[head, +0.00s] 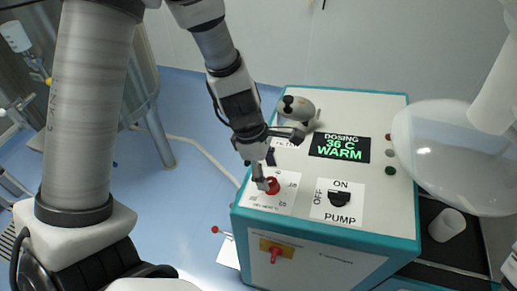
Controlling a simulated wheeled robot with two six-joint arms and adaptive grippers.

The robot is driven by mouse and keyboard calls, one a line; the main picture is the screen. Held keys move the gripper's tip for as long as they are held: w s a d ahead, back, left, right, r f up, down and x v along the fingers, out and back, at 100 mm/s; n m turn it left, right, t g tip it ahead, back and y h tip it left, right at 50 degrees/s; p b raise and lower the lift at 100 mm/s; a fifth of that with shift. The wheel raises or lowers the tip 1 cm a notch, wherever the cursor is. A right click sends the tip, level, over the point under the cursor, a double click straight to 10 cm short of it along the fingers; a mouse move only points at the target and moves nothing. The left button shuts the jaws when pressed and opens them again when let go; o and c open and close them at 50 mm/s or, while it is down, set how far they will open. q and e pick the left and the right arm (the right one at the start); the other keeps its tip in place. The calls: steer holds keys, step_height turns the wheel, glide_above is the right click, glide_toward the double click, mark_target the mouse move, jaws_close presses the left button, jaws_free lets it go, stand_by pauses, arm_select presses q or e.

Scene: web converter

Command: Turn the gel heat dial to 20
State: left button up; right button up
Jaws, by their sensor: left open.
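The gel heat dial (272,186) is a small red knob on a white label plate (283,202) at the left of the machine's sloping top. The plate's numbers are too small to read surely, and the dial's pointer direction is unclear. My left gripper (280,161) is open above the plate. One finger reaches down over the dial's left side and partly hides it; I cannot tell whether it touches. The other finger is farther up and right. The display (339,147) reads "DOSING 36 C WARM" in green. My right gripper is not in view.
A black pump switch (340,198) with ON and OFF labels sits right of the dial. A red-handled yellow switch (275,251) is on the front face. Several round buttons (390,153) line the right. A white cup (447,225) stands beside the machine. Steel equipment (138,105) is at left.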

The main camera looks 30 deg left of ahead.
arm_select(q)
steer(key=v, duration=0.7)
steer(key=shift+r, duration=0.4)
steer(key=shift+a, duration=0.15)
